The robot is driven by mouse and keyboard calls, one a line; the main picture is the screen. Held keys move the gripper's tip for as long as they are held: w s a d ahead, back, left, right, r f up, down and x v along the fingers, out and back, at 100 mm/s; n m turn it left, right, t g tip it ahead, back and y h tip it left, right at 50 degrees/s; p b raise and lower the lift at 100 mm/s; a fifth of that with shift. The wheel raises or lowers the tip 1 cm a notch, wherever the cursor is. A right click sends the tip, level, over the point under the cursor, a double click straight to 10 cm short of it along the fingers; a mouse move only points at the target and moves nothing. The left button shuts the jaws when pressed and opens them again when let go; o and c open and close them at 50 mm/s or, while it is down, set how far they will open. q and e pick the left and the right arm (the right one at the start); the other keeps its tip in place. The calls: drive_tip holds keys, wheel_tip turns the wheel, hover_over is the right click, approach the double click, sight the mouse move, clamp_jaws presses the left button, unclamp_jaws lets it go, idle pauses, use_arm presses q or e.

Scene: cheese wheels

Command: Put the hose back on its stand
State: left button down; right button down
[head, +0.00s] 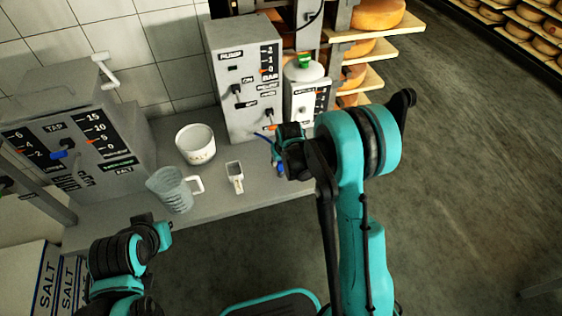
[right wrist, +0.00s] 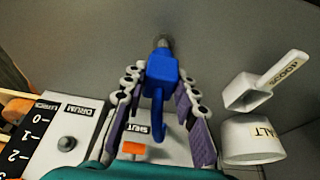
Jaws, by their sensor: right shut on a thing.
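My right gripper (head: 284,155) is over the right end of the counter, in front of the pump box. In the right wrist view, its two fingers are closed around a blue piece (right wrist: 160,72) with a grey tip and a curved blue hook, which looks like the hose's end. In the head view only small blue bits of it show beside the gripper. The rest of the hose is hidden or cannot be told. I cannot make out the stand. My left arm is at the lower left, and its fingers cannot be made out clearly.
The counter (head: 225,197) holds a white tub (head: 196,144), a clear jug (head: 171,189) and a small scoop (head: 235,178). Behind stand the pump box (head: 240,75) and a smaller control box (head: 305,95). A tap box (head: 75,140) is left. Cheese shelves (head: 375,50) are behind right.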

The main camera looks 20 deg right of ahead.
sight(281, 166)
drive_tip(key=shift+f+b, duration=0.8)
drive_tip(key=shift+f, duration=0.1)
drive_tip(key=shift+f, duration=0.6)
drive_tip(key=c, duration=1.1)
unclamp_jaws()
drive_tip(key=v, duration=1.2)
